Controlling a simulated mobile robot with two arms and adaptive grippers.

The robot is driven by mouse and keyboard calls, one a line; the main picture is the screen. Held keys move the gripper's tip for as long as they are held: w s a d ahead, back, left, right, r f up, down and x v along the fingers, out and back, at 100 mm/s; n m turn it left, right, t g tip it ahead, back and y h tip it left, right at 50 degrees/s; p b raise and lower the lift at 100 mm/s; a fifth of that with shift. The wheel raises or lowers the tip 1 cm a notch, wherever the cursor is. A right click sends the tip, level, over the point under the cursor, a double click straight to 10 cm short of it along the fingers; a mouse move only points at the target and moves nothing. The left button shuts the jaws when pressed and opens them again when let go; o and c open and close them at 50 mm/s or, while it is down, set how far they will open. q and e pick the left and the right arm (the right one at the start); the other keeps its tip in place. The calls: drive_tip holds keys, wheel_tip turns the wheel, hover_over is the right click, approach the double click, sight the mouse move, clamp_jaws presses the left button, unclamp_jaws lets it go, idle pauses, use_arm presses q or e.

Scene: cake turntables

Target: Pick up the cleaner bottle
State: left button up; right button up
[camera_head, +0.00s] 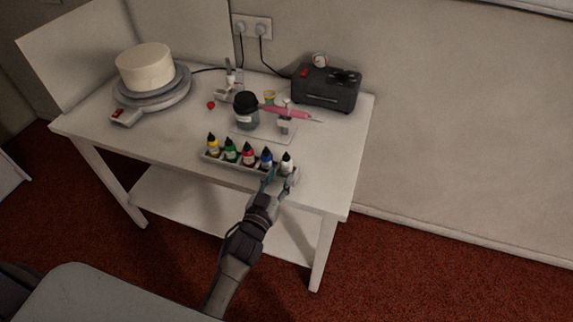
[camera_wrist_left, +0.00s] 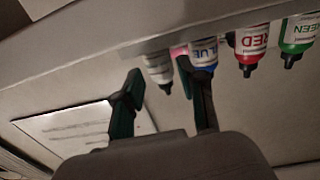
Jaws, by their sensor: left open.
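The likely cleaner bottle (camera_head: 286,163) is a small white bottle with a dark tip, upright at the right end of a row of bottles in a shallow tray (camera_head: 211,157). In the left wrist view the white bottle (camera_wrist_left: 157,66) appears inverted, and its label is too blurred to read. My left gripper (camera_head: 281,178) is open at the front of the white bottle. In the wrist view its fingertips (camera_wrist_left: 159,74) lie on either side of that bottle. I cannot tell whether they touch it. My right gripper is not in view.
A blue bottle (camera_head: 266,158) stands close beside the white one, with red, green and yellow bottles further left. Behind are a dark jar (camera_head: 246,112), a pink airbrush (camera_head: 284,111) and a black compressor (camera_head: 327,88). The white table (camera_head: 335,150) is clear to the right.

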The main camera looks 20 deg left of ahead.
sight(284, 170)
use_arm(q)
drive_tip(key=w, duration=0.5)
drive_tip(key=shift+w+d+p, duration=0.25)
drive_tip(key=shift+w+p, duration=0.05)
drive_tip(key=shift+p, duration=0.1)
drive_tip(key=shift+s, duration=0.1)
drive_tip(key=c, duration=0.5)
